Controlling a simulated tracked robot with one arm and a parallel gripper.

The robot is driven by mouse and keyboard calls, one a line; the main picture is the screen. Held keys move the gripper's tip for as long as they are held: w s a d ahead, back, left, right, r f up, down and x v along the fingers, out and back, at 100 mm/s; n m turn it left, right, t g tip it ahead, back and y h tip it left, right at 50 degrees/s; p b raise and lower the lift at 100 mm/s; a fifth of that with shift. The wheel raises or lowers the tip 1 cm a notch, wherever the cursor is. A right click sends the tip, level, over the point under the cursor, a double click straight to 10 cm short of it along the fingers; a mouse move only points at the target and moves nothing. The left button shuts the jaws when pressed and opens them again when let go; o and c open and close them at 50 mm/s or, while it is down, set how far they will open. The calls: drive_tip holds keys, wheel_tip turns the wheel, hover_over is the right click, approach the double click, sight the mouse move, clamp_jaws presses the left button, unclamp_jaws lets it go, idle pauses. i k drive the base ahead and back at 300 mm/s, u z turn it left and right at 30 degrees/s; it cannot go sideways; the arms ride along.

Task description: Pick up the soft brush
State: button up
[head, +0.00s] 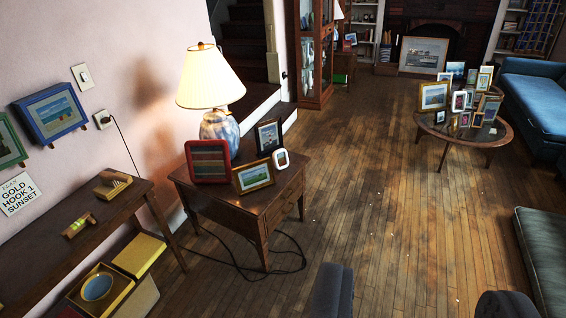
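A small wooden object with a dark top (113,184) lies at the far end of the long dark wooden table at left. It may be the soft brush, but it is too small to be sure. A smaller yellow-green object (78,226) lies nearer on the same table (40,262); I cannot tell what it is. My gripper (420,286) shows as two dark grey fingers at the bottom edge. They are wide apart with only floor seen between them. Both small objects are well to the left of it.
A side table (272,213) with a lit lamp (210,85) and picture frames stands ahead; a cable lies on the floor beside it. Yellow boxes (139,254) sit under the long table. An oval table (487,137) with frames and blue sofas are at right. The middle floor is open.

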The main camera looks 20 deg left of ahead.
sight(107, 178)
drive_tip(key=u, duration=0.45)
drive_tip(key=i, duration=1.3)
drive_tip(key=u, duration=1.5)
drive_tip(key=i, duration=1.45)
drive_tip(key=u, duration=0.65)
